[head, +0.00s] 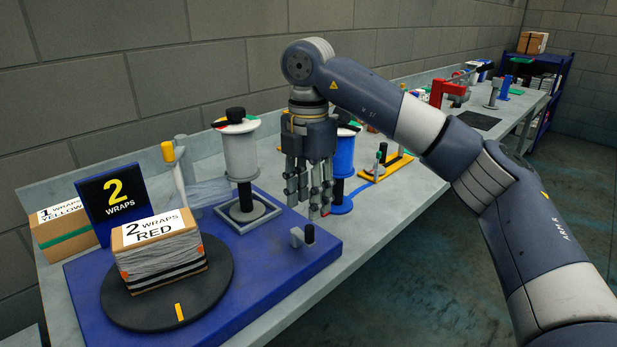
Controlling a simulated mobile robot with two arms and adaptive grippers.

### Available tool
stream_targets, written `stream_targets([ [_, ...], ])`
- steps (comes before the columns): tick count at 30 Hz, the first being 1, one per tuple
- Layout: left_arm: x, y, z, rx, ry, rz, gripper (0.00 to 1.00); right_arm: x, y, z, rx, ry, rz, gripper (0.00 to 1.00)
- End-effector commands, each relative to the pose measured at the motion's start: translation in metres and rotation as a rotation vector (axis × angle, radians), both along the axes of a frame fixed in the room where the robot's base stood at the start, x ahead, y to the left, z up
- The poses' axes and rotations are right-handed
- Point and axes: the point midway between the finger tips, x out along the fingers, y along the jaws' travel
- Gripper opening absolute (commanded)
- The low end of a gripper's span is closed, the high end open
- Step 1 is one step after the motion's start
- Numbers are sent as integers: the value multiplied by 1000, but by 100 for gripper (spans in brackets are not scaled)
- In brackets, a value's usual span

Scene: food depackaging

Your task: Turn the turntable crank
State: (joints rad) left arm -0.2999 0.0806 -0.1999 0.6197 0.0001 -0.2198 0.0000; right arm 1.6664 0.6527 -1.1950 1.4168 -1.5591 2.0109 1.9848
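The black turntable (140,305) sits on a blue base board (262,282) and carries a box labelled "2 WRAPS RED" (162,262), wrapped in grey film with dark bands. The turntable crank (303,237), a small grey arm with a black upright knob, is at the board's right side. My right gripper (311,203) hangs fingers-down just above and behind the crank, apart from the knob as far as I can see. Its fingers are spread with gaps and hold nothing visible. My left gripper is not in view.
A white film roll (240,158) on a post stands left of my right gripper. A blue roll (343,160) is partly hidden behind it. A "2 WRAPS" sign (113,201) and a "1 WRAPS YELLOW" box (65,225) stand at the left. The bench's front edge runs close to the crank.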

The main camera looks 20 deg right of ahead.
Motion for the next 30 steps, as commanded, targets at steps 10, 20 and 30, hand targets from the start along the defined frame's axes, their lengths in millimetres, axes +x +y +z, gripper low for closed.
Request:
stream_targets([
  [10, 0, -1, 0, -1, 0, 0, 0, 0, 0, 41, 0, 0, 1, 36],
  [20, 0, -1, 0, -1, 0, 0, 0, 0, 0, 45, 1, 0, 0, 36],
  [30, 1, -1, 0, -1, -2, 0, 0, 0, 0, 45, 1, 0, 1, 36],
])
